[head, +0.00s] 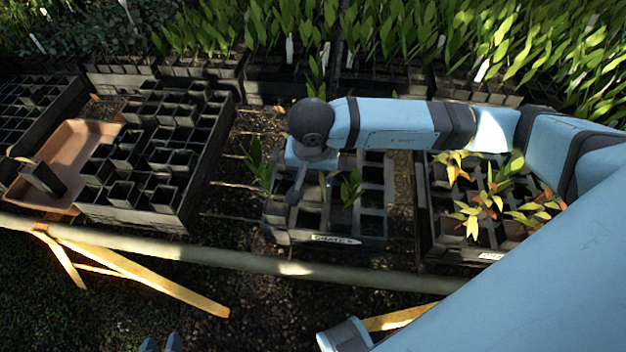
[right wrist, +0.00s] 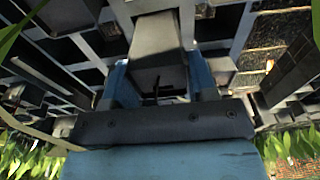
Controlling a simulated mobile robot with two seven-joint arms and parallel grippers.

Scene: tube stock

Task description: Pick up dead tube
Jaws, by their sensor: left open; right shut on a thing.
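My right gripper (head: 298,190) reaches down over the middle black crate (head: 350,244); it also shows in the right wrist view (right wrist: 159,78). There its blue fingers are shut on a dark square tube (right wrist: 156,42). The tube's contents are hard to make out, with only thin dark bits near its mouth. In the head view the arm hides much of the held tube. Green seedlings (head: 351,187) stand in the middle crate beside the gripper. My left gripper (head: 160,345) is open, with only its blue tips showing at the bottom edge.
A terracotta tray (head: 88,132) at the left holds a dark tube (head: 43,180). A crate of empty black tubes (head: 140,218) stands beside it. A right crate (head: 440,240) holds yellow-orange plants. A pale rail (head: 240,258) runs along the front. Dense green plants fill the back.

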